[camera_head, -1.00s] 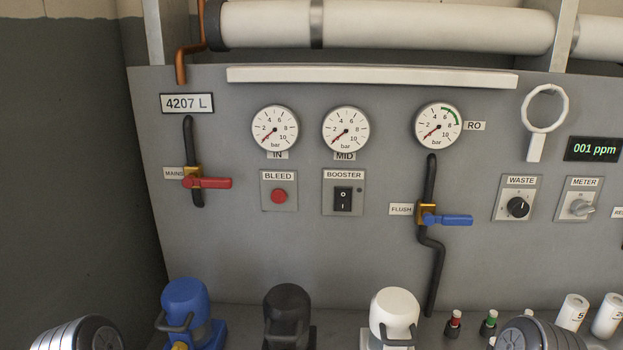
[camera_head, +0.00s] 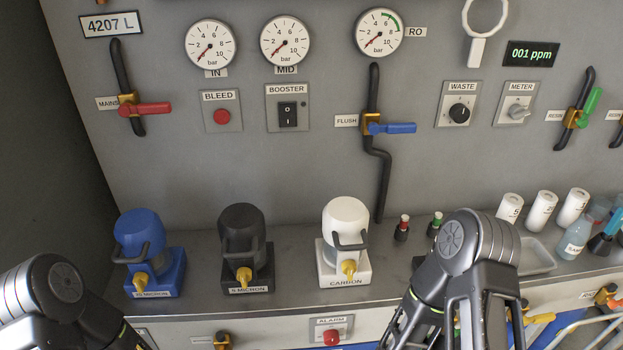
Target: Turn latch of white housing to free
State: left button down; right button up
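The white housing (camera_head: 345,222) stands upright on a white base labelled CARBON (camera_head: 344,268), on the counter right of the black housing. A dark curved handle (camera_head: 350,244) crosses its front. Its yellow latch (camera_head: 349,269) sits low on the front of the base. My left arm shows at the lower left, with its gripper out of the frame. My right arm shows at the lower right, to the right of the white housing and apart from it. Its gripper is not clearly visible.
A blue housing (camera_head: 139,236) and a black housing (camera_head: 242,235) stand to the left, each with a yellow latch. Small vials (camera_head: 402,228), white cartridges (camera_head: 541,207) and a tray (camera_head: 537,256) lie right. A red ALARM button (camera_head: 331,337) is on the front below.

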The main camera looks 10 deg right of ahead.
aim_at(348, 267)
jog(key=k+l+z, duration=0.6)
jog(key=k+l, duration=0.2)
